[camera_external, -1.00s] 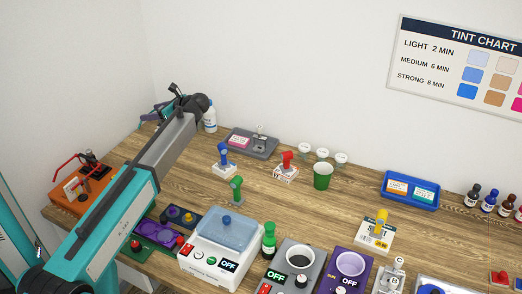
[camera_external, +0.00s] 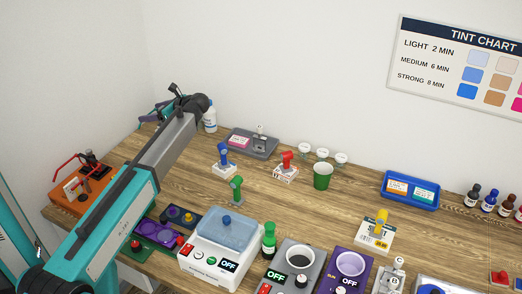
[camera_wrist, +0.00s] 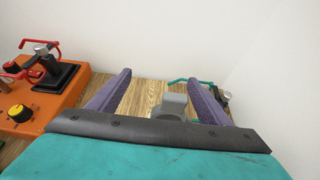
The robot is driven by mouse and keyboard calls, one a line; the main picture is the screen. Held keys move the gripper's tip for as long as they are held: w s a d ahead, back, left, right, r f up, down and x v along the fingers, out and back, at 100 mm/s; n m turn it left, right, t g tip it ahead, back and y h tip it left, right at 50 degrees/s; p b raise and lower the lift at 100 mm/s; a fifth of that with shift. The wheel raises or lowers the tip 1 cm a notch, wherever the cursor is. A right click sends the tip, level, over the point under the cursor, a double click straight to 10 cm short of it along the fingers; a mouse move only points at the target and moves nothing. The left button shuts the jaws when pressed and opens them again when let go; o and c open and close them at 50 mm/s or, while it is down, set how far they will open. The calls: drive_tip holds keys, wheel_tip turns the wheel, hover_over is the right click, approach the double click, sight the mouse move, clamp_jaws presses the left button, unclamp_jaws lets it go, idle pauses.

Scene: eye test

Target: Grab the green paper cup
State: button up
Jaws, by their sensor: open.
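The green paper cup (camera_external: 322,176) stands upright on the wooden table, right of the middle in the outside view. Its white rim faces up. It does not show in the wrist view. My gripper is at the far end of my arm near the back left corner, well to the left of the cup. In the wrist view my gripper (camera_wrist: 158,92) shows two purple fingers spread apart, with bare wood and a grey part between them. It holds nothing that I can see.
A red-topped stand (camera_external: 286,167) is just left of the cup, and small white cups (camera_external: 323,155) are behind it. A blue tray (camera_external: 410,190) lies to the right. Several devices, including a white box (camera_external: 205,262), line the front. An orange box (camera_wrist: 45,105) is beside my gripper.

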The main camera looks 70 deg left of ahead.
drive_tip(key=shift+o, duration=0.3)
wheel_tip(320, 180, up, 11)
drive_tip(key=w+d+f+n+t+p, duration=0.1)
drive_tip(key=w+d+f+t, duration=0.25)
drive_tip(key=w+d, duration=0.35)
drive_tip(key=w+d+f+n+t+h, duration=0.1)
drive_tip(key=w+d+f+t, duration=0.3)
drive_tip(key=w, duration=0.6)
drive_tip(key=w+d+f+n+t+p, duration=0.1)
drive_tip(key=w+d+f+t, duration=0.1)
drive_tip(key=w+d+t, duration=0.5)
drive_tip(key=w+d+r+n+t+h, duration=0.25)
drive_tip(key=w+d, duration=0.25)
drive_tip(key=d, duration=0.4)
drive_tip(key=w+d+r+n+t+h+p, duration=0.1)
drive_tip(key=w+d+r+n+t, duration=0.3)
drive_tip(key=d, duration=0.5)
drive_tip(key=w+d+r+n+t+h, duration=0.2)
drive_tip(key=w+d+r+t, duration=0.1)
drive_tip(key=w+d, duration=0.5)
wheel_tip(320, 180, down, 18)
drive_tip(key=s, duration=0.1)
drive_tip(key=shift+d, duration=0.35)
drive_tip(key=shift+w, duration=0.1)
